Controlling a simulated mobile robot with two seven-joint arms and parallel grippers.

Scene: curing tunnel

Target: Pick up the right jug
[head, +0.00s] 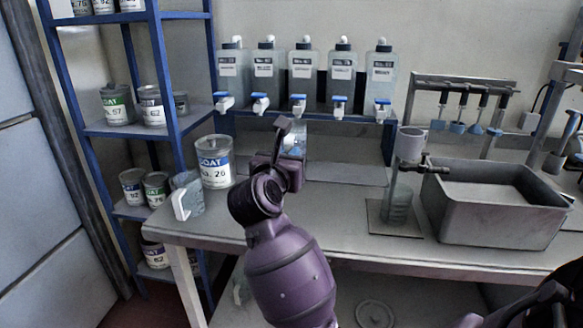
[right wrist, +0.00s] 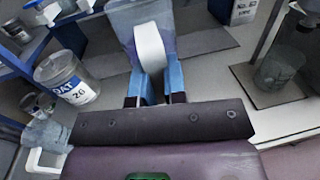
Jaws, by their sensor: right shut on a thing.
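My right gripper (head: 290,158) is shut on the white handle (right wrist: 150,47) of the right jug, a translucent bluish jug (right wrist: 178,15). In the right wrist view its blue fingers stand on both sides of the handle. In the head view the gripper hides most of this jug (head: 298,134), under the row of taps. I cannot tell whether its base touches the surface below. A second jug (head: 189,193) with a white handle stands at the table's left edge, beside a paint can; it also shows in the right wrist view (right wrist: 47,136). My left gripper is not in view.
A large COAT can (head: 214,165) stands left of my gripper. Several tapped bottles (head: 303,75) line the back. A blue shelf (head: 150,130) holds cans at left. A clear beaker (head: 397,212) under a stand and a grey basin (head: 495,225) are at right. The table (head: 340,210) between is clear.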

